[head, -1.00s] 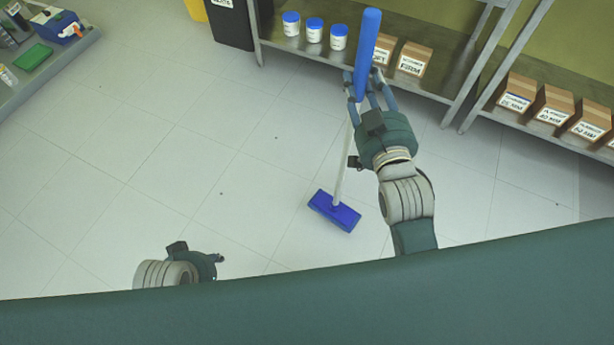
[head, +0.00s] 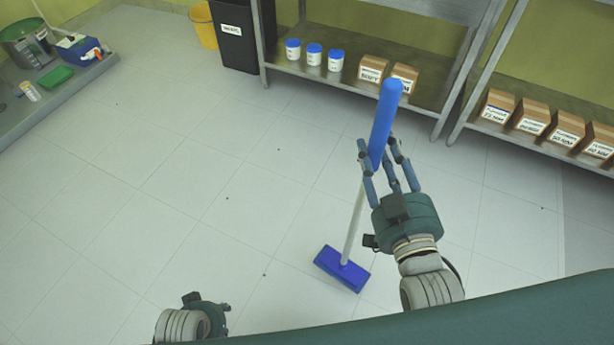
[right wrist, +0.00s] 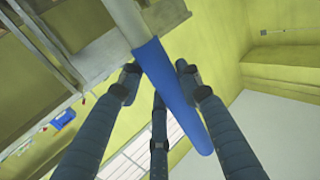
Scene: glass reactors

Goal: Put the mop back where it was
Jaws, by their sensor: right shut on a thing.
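The mop has a blue handle grip (head: 384,122), a pale pole (head: 354,222) and a flat blue head (head: 342,269) low at the floor. My right gripper (head: 378,160) is shut on the lower part of the blue grip, and the mop stands tilted, its top leaning right in the head view. In the right wrist view the blue grip (right wrist: 172,90) runs between the fingers. I cannot tell whether the mop head touches the floor. My left gripper (head: 210,312) is low at the bottom left, away from the mop; its fingers are mostly hidden.
A metal shelf (head: 425,92) with white jars (head: 314,54) and boxes stands at the back. Another shelf with several boxes (head: 530,115) is at the right. A black bin (head: 233,38) and a yellow bucket (head: 203,25) stand at the back.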

